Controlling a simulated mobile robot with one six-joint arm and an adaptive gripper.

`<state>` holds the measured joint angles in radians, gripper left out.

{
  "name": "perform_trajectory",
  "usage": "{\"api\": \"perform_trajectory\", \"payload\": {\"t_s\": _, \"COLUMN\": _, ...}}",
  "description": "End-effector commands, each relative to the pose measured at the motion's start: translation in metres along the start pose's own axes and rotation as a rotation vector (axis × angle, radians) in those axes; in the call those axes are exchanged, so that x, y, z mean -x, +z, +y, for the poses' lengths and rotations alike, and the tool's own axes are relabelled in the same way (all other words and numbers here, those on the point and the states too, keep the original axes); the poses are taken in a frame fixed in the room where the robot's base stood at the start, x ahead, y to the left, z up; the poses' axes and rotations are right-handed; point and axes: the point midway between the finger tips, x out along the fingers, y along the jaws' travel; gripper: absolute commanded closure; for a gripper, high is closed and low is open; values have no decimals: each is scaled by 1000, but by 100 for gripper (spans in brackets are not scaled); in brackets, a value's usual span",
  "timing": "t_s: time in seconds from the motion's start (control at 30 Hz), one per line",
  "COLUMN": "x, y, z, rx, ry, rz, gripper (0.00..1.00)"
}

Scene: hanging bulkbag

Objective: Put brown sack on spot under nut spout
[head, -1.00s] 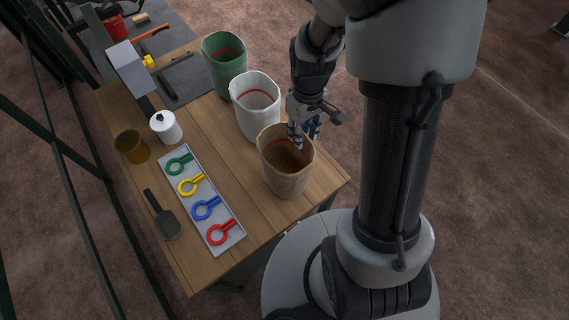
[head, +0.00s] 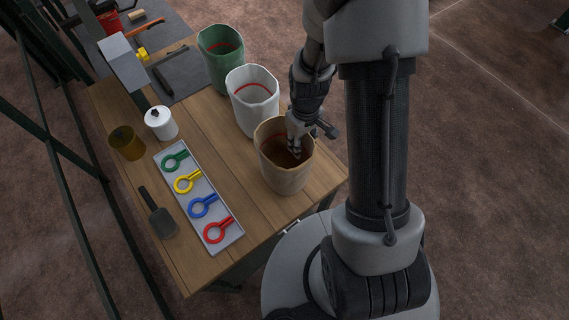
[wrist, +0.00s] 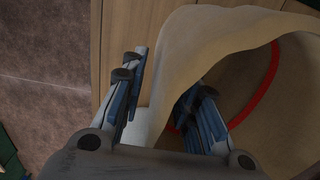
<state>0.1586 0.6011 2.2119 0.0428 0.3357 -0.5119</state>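The brown sack (head: 285,172) stands upright and open-topped near the right end of the wooden table. It has a red line inside. My gripper (head: 296,147) is low at the sack's back right rim. In the wrist view my gripper (wrist: 165,95) is open, with one finger outside the brown sack (wrist: 215,38) and the other inside it. The sack wall lies between the fingers, with a gap showing. A grey box-like fixture (head: 128,72) stands at the far end of the table; I cannot tell whether it is the nut spout. I cannot make out the spot under it.
A white sack (head: 253,112) and a green sack (head: 222,68) stand in a row behind the brown one. A tray (head: 233,233) with coloured rings, a scoop (head: 160,220), a white jar (head: 160,124) and a brown cup (head: 126,146) are to the left. Bare wood lies between.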

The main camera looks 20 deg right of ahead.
Motion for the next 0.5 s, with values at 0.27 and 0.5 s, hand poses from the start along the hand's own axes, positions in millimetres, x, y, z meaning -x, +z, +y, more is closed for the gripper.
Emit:
{"api": "perform_trajectory", "payload": {"t_s": 0.27, "x": 0, "y": 0, "z": 0, "rx": 0, "ry": 0, "rz": 0, "gripper": 87}}
{"api": "perform_trajectory", "payload": {"t_s": 0.5, "x": 0, "y": 0, "z": 0, "rx": 0, "ry": 0, "rz": 0, "gripper": 100}}
